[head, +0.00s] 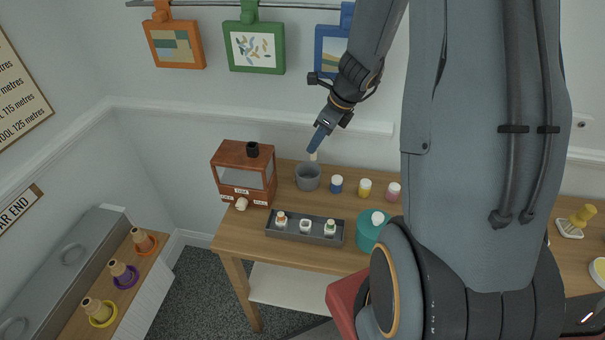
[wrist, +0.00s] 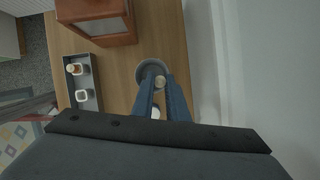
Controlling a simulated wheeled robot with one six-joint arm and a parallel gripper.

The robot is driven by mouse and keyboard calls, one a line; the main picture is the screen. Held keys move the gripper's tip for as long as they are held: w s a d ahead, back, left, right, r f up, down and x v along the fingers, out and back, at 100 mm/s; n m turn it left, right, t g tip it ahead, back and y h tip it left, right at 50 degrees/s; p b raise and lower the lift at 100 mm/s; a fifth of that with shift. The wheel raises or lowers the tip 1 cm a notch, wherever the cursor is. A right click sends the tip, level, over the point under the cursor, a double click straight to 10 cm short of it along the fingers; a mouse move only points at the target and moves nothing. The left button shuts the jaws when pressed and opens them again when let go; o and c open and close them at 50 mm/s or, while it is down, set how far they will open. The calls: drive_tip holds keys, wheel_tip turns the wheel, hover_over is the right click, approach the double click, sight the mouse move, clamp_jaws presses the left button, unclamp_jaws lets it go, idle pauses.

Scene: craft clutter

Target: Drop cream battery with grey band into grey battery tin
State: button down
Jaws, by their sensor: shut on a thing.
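My gripper (head: 315,147) points down over the table with its blue fingers shut on the cream battery (head: 313,156). The battery's lower end sticks out below the fingertips; I cannot make out its grey band. The grey battery tin (head: 307,178) is a round, open-topped pot on the table, just below the battery. In the wrist view the battery (wrist: 159,82) is between the fingertips (wrist: 160,85), overlapping the tin's opening. The tin's rim (wrist: 141,70) shows around it. The battery appears to be above the tin; its exact height is unclear.
A brown wooden cabinet (head: 242,172) stands left of the tin. A dark tray (head: 275,235) with three small items lies in front, beside a teal pot (head: 368,236).

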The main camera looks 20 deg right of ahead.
drive_tip(key=shift+f+b, duration=2.85)
drive_tip(key=shift+b, duration=0.2)
drive_tip(key=c, duration=1.7)
unclamp_jaws()
drive_tip(key=shift+o, duration=0.2)
drive_tip(key=v, duration=0.8)
